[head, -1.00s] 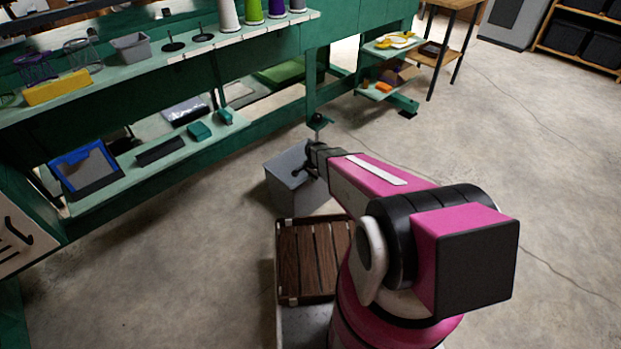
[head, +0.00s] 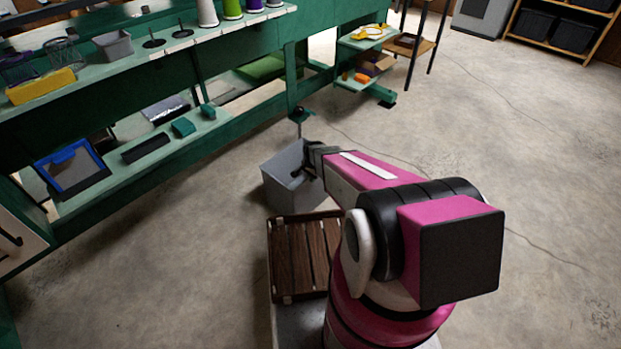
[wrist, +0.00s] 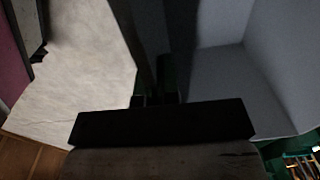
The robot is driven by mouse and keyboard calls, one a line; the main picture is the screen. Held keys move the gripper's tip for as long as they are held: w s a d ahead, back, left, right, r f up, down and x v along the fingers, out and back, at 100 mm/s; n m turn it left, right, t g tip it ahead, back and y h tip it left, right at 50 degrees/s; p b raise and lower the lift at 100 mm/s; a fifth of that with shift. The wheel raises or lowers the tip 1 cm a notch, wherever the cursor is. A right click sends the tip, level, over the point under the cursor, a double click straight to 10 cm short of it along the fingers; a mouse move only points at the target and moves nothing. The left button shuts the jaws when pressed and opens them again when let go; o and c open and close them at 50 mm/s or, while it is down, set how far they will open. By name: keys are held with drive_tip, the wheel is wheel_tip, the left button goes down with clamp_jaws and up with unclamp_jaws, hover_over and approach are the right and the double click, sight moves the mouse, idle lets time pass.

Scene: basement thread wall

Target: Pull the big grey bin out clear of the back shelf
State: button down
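The big grey bin (head: 283,190) stands on the concrete floor in front of the green shelf unit (head: 225,146), open side up. In the head view it looks apart from the shelf's front edge. My gripper (head: 304,168) is at the bin's right-hand rim and appears shut on its wall; the arm hides part of that side. In the wrist view the bin's pale grey inside (wrist: 225,80) fills the right, floor shows on the left, and the dark wall edge runs down between the fingers (wrist: 156,98). The fingertips are dark and hard to make out.
My slatted wooden deck is just in front of the bin. The lower shelf holds a blue-framed tray (head: 72,168) and small boxes. A dark-topped post (head: 299,117) stands behind the bin. Open floor (head: 480,140) lies to the right.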

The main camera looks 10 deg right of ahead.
idle(0.3)
drive_tip(key=c, duration=1.3)
unclamp_jaws()
drive_tip(key=shift+o, duration=0.2)
drive_tip(key=shift+r, duration=0.1)
wheel_tip(320, 180, up, 11)
drive_tip(key=shift+s+d, duration=0.1)
